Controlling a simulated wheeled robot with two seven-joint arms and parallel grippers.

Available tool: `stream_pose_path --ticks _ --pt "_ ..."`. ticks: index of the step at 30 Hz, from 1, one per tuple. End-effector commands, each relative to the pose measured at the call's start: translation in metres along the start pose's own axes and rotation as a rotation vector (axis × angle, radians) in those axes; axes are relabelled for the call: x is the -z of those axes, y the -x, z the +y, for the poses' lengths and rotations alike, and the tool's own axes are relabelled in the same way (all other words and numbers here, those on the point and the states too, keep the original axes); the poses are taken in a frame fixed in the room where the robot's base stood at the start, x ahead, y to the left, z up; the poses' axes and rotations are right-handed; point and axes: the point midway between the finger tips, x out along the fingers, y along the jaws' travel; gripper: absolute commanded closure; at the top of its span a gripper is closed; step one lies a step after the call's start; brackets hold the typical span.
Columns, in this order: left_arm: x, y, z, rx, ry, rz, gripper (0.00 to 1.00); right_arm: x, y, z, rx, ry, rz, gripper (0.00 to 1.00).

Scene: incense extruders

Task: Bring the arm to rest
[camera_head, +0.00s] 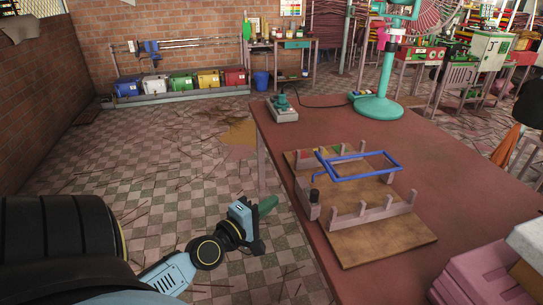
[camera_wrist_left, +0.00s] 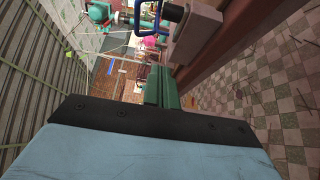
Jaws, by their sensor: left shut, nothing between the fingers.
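My left arm comes in from the lower left in the head view. Its gripper (camera_head: 268,204) is off the left edge of the red-brown table (camera_head: 440,170), over the checkered floor. Its green fingers are shut with nothing between them; they also show in the left wrist view (camera_wrist_left: 161,88). The gripper touches nothing that I can see. My right gripper is not in view.
On the table, a wooden board (camera_head: 385,240) with posts carries a blue frame (camera_head: 385,172). A small grey device (camera_head: 283,108), a teal fan stand (camera_head: 380,106) and pink blocks (camera_head: 480,275) stand around it. The floor (camera_head: 150,180) left of the table is open, with scattered sticks.

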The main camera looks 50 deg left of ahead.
Motion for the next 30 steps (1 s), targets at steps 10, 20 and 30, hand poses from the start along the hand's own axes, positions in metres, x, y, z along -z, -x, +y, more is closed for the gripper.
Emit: stream_pose_path --ticks 10,20,30 --pt "0.0 0.0 0.0 0.001 0.0 0.0 1.0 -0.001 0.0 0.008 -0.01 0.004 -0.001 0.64" --pt "0.001 0.005 -0.082 0.167 -0.171 0.001 1.0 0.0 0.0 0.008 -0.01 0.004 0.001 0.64" --pt "-0.039 0.096 -0.32 0.68 -0.752 -0.291 1.0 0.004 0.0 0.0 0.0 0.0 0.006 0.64"
